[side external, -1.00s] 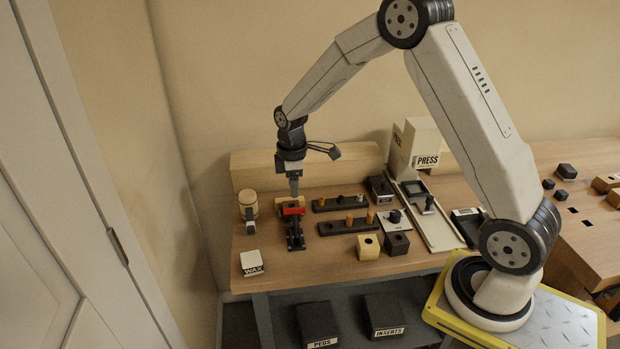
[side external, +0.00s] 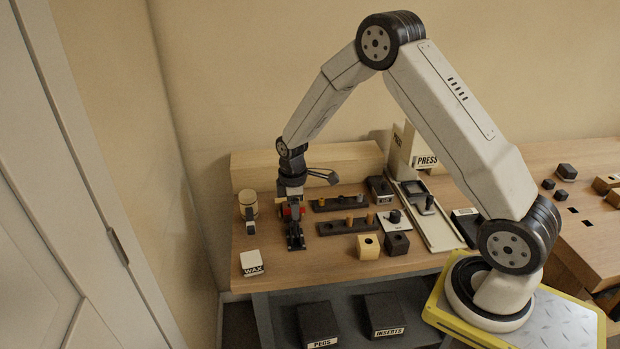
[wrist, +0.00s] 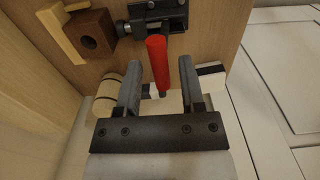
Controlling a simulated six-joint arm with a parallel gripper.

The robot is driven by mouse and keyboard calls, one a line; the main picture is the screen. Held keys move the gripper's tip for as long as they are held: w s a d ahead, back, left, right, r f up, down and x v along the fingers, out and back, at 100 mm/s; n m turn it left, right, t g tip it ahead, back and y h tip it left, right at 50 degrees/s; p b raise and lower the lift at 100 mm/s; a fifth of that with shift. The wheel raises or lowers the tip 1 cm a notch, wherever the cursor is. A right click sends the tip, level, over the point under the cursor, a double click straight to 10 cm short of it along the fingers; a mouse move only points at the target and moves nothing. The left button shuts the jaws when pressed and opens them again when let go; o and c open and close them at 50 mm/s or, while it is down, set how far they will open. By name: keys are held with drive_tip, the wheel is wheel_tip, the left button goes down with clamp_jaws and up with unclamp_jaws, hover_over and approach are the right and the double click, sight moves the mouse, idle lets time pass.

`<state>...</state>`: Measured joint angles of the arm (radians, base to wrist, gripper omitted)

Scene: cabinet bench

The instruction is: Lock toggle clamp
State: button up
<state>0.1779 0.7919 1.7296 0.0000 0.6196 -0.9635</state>
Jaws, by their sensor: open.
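The toggle clamp (wrist: 150,14) shows dark metal at the top of the wrist view, with its red handle (wrist: 158,62) pointing down the picture. In the side view the dark clamp (side external: 296,240) sits on the bench, and the red handle is mostly hidden by my gripper. My gripper (wrist: 160,75) is open, with the red handle between its two grey fingers and a visible gap on each side. In the side view my gripper (side external: 291,212) is down at the clamp.
A brown block with a hole (wrist: 90,40) is by the clamp. A pale wooden cylinder (side external: 248,204) stands left of my gripper. A white WAX block (side external: 251,262) lies at the front left. Dark peg strips (side external: 348,226) lie to the right. A long wooden block (side external: 340,165) runs behind.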

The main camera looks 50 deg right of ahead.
drive_tip(key=c, duration=0.6)
